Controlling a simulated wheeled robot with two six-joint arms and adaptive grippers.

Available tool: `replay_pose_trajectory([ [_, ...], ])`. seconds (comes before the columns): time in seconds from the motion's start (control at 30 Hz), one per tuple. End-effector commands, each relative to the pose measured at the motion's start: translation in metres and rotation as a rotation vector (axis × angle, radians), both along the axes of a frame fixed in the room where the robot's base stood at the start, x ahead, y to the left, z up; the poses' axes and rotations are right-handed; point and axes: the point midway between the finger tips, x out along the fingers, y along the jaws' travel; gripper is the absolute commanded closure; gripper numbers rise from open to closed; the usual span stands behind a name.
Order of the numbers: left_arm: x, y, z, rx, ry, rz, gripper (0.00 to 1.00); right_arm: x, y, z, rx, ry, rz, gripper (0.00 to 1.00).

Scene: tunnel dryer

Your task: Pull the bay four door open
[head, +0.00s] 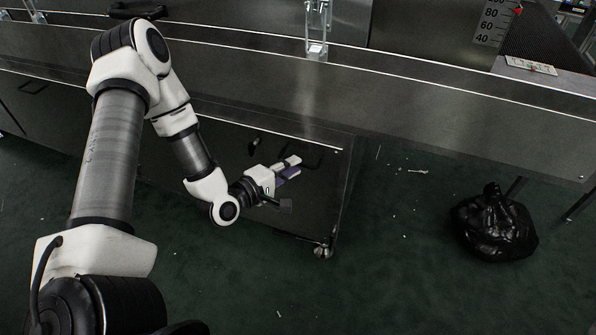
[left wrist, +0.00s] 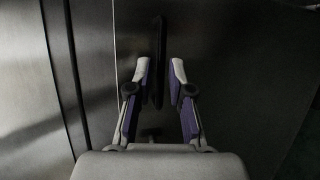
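A dark metal cabinet door (head: 225,148) is below the steel counter, and it looks closed. No bay number is readable on it. Its black bar handle (head: 315,154) is just beyond my left gripper (head: 291,166). In the left wrist view the handle (left wrist: 159,45) runs lengthwise, and its near end lies between the two spread fingertips of my left gripper (left wrist: 158,72). Gaps show on both sides of the handle, so the fingers are open and not clamped on it. My right gripper is out of view.
A long steel counter (head: 440,105) runs above the cabinet. Another dark handle (head: 33,87) is at the far left. A black bag (head: 494,225) lies on the dark green floor (head: 400,275) at right, with small scraps nearby. A caster (head: 323,251) is under the cabinet corner.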

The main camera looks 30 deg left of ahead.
Motion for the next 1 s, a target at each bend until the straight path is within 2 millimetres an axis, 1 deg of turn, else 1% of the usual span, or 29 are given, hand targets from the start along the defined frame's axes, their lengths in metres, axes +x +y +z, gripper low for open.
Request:
replay_pose_trajectory([
  [0.03,0.009,-0.002,-0.005,0.005,-0.002,-0.004,0.80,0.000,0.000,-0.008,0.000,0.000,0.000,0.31],
  [0.1,0.018,-0.003,-0.006,0.005,-0.001,-0.002,0.80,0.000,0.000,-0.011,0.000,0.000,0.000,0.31],
  [0.23,0.026,-0.004,-0.006,0.002,0.002,-0.001,0.80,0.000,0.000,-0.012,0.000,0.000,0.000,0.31],
  [0.4,0.026,-0.004,-0.005,0.002,0.003,0.001,0.80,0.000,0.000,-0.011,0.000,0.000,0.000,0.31],
  [0.43,0.026,-0.004,-0.005,0.002,0.003,0.001,0.83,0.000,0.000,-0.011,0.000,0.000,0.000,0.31],
  [0.47,0.026,-0.004,-0.005,0.002,0.003,0.001,0.94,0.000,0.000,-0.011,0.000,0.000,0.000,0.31],
  [0.5,0.026,-0.004,-0.005,0.002,0.003,0.001,1.00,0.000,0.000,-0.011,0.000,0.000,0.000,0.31],
  [0.83,0.024,-0.005,-0.005,0.001,0.004,-0.004,1.00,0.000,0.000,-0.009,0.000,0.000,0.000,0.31],
  [1.0,0.014,-0.007,-0.004,0.000,0.005,-0.026,1.00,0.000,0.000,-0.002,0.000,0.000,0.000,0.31],
])
